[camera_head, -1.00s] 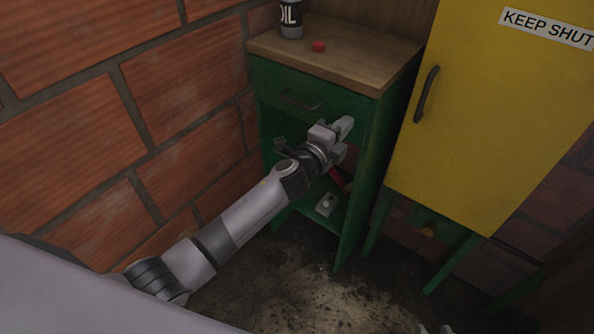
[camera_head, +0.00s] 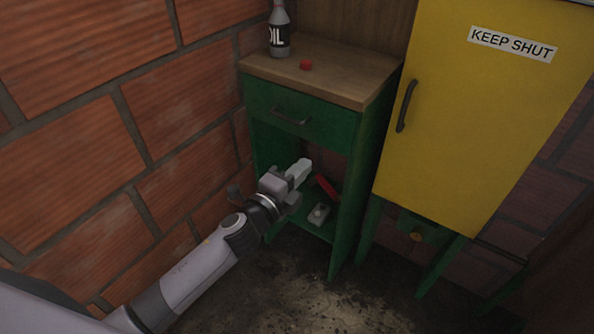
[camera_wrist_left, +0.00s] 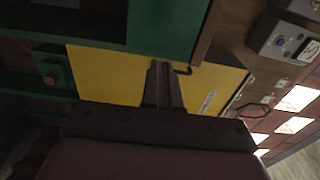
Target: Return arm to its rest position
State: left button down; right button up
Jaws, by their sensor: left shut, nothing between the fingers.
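My left gripper (camera_head: 300,170) is shut and empty. In the head view its arm comes in from the lower left, and the fingers show in front of the open lower part of the green cabinet (camera_head: 345,190), below its drawer (camera_head: 300,115). In the left wrist view the closed fingers (camera_wrist_left: 163,72) point toward the yellow cabinet door (camera_wrist_left: 105,75). I cannot tell the exact gap between the gripper and the green cabinet. My right gripper is not in view.
An oil bottle (camera_head: 279,35) and a red cap (camera_head: 306,64) stand on the wooden top (camera_head: 345,75). A red object (camera_head: 327,187) and a small grey box (camera_head: 319,214) are inside the green cabinet. The yellow cabinet (camera_head: 475,110) stands right, a brick wall (camera_head: 70,130) left.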

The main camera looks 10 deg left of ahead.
pick_arm(q)
jog(key=s+a+f+n+g+y+p, duration=0.1)
jog(key=s+a+f+n+g+p, duration=0.1)
jog(key=s+n, duration=0.4)
jog(key=s+a+f+n+g+y+p, duration=0.1)
jog(key=s+a+f+n+g+p, duration=0.1)
jog(key=s+n, duration=0.5)
jog(key=s+a+f+n+g+y+p, duration=0.2)
jog(key=s+a+f+n+p, duration=0.2)
jog(key=s, duration=0.8)
jog(key=n+p, duration=0.1)
jog(key=n, duration=0.1)
jog(key=shift+s+a+f+n+g, duration=0.2)
jog(key=shift+s+n+g, duration=0.1)
jog(key=shift+s+n, duration=0.1)
